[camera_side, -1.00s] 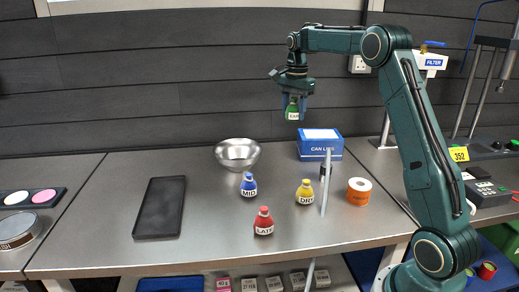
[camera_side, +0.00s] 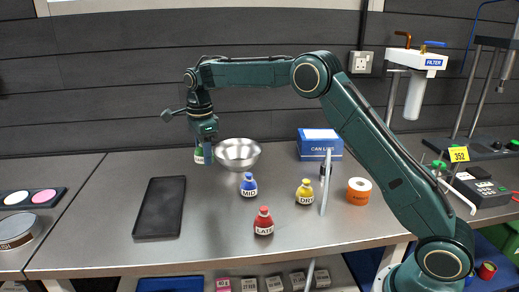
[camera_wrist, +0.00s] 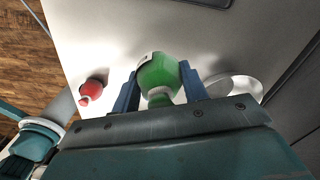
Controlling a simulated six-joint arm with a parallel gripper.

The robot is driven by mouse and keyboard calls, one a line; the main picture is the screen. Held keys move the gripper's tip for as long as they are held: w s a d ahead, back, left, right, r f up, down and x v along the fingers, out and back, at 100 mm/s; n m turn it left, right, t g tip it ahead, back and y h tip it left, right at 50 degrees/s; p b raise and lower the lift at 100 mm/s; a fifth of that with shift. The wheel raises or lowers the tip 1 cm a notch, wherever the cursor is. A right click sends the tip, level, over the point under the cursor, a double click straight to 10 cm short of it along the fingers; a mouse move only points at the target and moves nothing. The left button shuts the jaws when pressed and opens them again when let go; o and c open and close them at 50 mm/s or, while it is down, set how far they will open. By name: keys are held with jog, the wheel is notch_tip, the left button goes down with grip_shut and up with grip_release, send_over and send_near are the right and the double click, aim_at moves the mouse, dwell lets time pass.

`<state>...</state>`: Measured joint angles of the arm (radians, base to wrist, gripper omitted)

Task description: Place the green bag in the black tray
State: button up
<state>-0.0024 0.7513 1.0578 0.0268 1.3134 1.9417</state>
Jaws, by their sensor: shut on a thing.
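My gripper (camera_side: 204,148) is shut on the green bag (camera_side: 198,156) and holds it up above the table, in front of the back wall. In the wrist view the green bag (camera_wrist: 159,74) sits between the two blue fingers of my gripper (camera_wrist: 160,85). The black tray (camera_side: 160,208) lies flat and empty on the steel table, to the left of and nearer the camera than the gripper in the side view. A dark edge at the top of the wrist view may be part of the tray.
A steel bowl (camera_side: 238,154) stands just right of my gripper. Blue (camera_side: 249,185), red (camera_side: 264,222) and yellow (camera_side: 305,193) bags stand on the table's middle. A blue box (camera_side: 320,144) and an orange roll (camera_side: 359,191) are further right. The table around the tray is clear.

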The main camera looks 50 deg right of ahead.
jog(key=m, duration=0.2)
send_over(168, 224)
notch_tip(168, 224, down, 4)
jog(key=shift+f, duration=1.25)
jog(key=shift+f, duration=0.15)
jog(key=shift+f, duration=2.5)
jog(key=shift+f, duration=0.15)
jog(key=o, duration=0.7)
